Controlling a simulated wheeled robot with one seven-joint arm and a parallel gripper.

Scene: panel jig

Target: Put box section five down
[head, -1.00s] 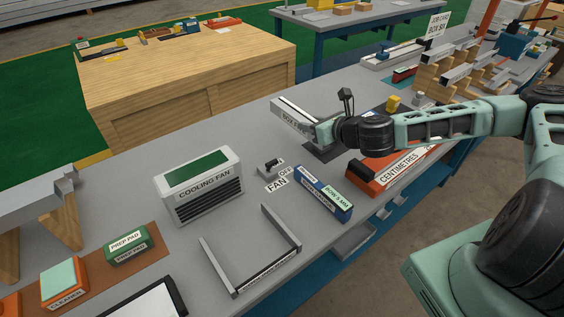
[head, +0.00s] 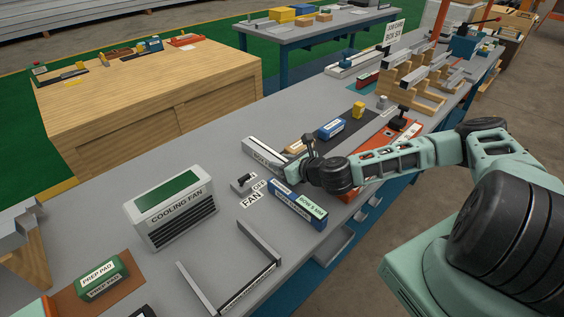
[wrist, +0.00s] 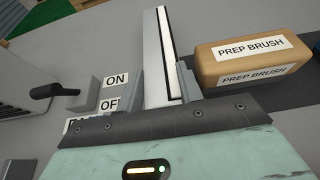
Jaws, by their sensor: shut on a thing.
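Box section five (head: 264,154) is a pale grey bar with a label on its side. My gripper (head: 291,172) is shut on its near end, and the bar points away to the upper left, low over the grey bench. In the wrist view the bar (wrist: 152,45) runs up between the two fingers (wrist: 158,86), with a dark strip along its right side. I cannot tell whether its underside touches the bench. The held end is partly hidden by my gripper.
The fan switch (head: 242,182) is just left of the bar; its black lever (wrist: 52,92) shows in the wrist view. The prep brush block (wrist: 250,60) is close on the right. A blue gauge box (head: 297,205) lies nearer. The cooling fan (head: 172,208) stands left.

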